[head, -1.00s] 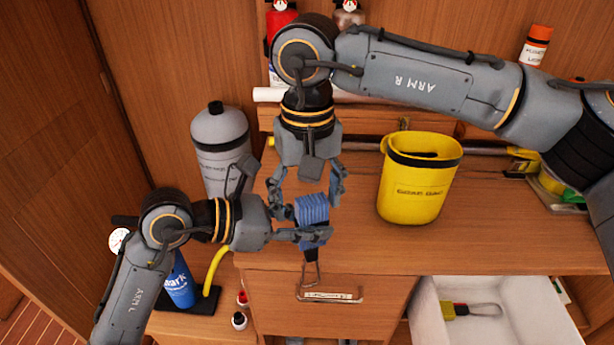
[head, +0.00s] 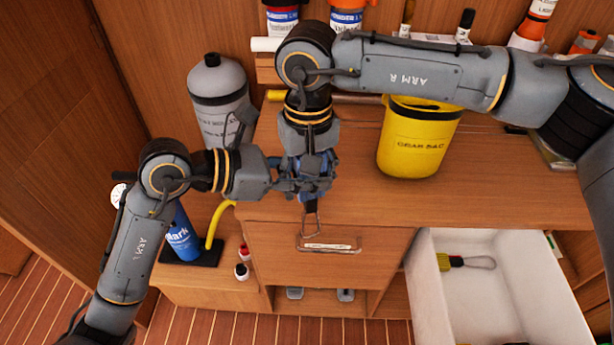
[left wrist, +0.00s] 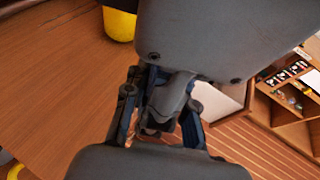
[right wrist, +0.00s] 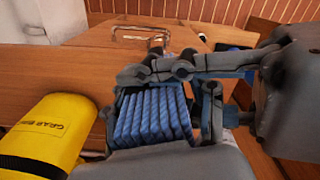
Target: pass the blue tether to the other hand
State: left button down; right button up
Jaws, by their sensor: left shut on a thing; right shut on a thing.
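The blue tether is a coiled bundle of blue line with a metal clip. In the right wrist view its coils (right wrist: 152,115) fill the space between my fingers. In the head view the grippers mostly hide it, and its clip (head: 311,220) hangs below them in front of the drawer. My left gripper (head: 300,178) comes in from the left and is shut on the tether. My right gripper (head: 312,165) comes down from above and is also shut on it. In the left wrist view only bits of blue (left wrist: 190,125) show between the fingers.
A yellow gear bag (head: 415,140) stands on the counter to the right. A grey cylinder (head: 217,95) and a blue bottle (head: 182,240) are at the left. An open white drawer (head: 490,305) at lower right holds a yellow tether (head: 455,262) with a clip.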

pick_arm(q)
jog(key=shift+d+r, duration=0.1)
jog(key=shift+r, duration=0.2)
pick_arm(e)
jog(key=shift+s+a+f, duration=0.1)
jog(key=shift+s+a, duration=0.15)
jog(key=c, duration=0.7)
pick_arm(q)
jog(key=c, duration=1.1)
grip_release()
jog(key=shift+c, duration=0.2)
pick_arm(e)
grip_shut()
pick_arm(q)
jog(key=shift+o, duration=0.6)
jog(key=shift+f, duration=0.15)
pick_arm(e)
jog(key=shift+w+d, duration=0.1)
